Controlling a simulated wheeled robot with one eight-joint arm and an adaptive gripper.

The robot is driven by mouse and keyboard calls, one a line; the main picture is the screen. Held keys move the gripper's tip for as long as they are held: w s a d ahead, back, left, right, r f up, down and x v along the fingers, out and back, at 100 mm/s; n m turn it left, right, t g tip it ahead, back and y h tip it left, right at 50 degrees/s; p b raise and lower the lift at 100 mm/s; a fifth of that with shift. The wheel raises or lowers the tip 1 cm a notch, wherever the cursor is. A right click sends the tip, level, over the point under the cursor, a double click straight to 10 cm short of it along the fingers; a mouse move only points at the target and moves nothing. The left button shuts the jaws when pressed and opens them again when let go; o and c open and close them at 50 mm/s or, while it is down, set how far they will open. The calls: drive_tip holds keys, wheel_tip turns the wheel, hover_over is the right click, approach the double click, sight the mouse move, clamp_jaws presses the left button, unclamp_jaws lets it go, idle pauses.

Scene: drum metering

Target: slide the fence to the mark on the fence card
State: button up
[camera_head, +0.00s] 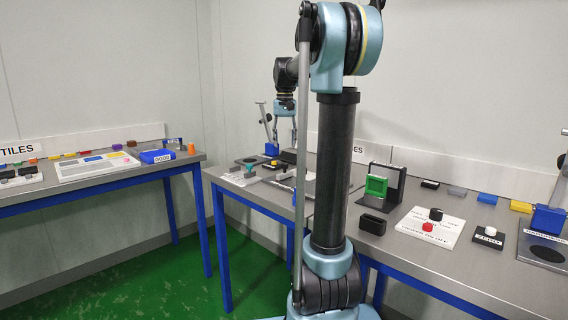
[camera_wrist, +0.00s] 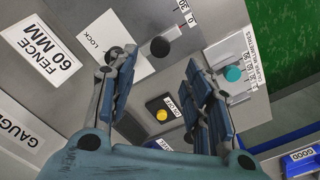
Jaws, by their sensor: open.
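The fence card (camera_wrist: 52,52), white and printed "FENCE 60 MM", lies at the upper left of the wrist view. Beside it is a white LOCK plate (camera_wrist: 97,33) with a dark round knob (camera_wrist: 114,56), partly behind a finger. A second dark knob (camera_wrist: 160,47) sits on grey metal near a short scale (camera_wrist: 186,13) marked 0 and 30. I cannot tell which grey part is the fence. My gripper (camera_wrist: 160,65) is open and empty above the bench, its fingers framing the second knob. In the head view my gripper (camera_head: 284,118) is over the back bench.
A black box with a yellow button (camera_wrist: 162,114) and a teal knob (camera_wrist: 232,74) stand nearby. A blue GOOD bin (camera_wrist: 301,160) is at lower right.

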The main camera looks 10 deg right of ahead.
sight(285, 171)
wheel_tip(285, 171, down, 9)
drive_tip(key=shift+r, duration=0.1)
idle(0.3)
drive_tip(key=shift+s, duration=0.1)
clamp_jaws()
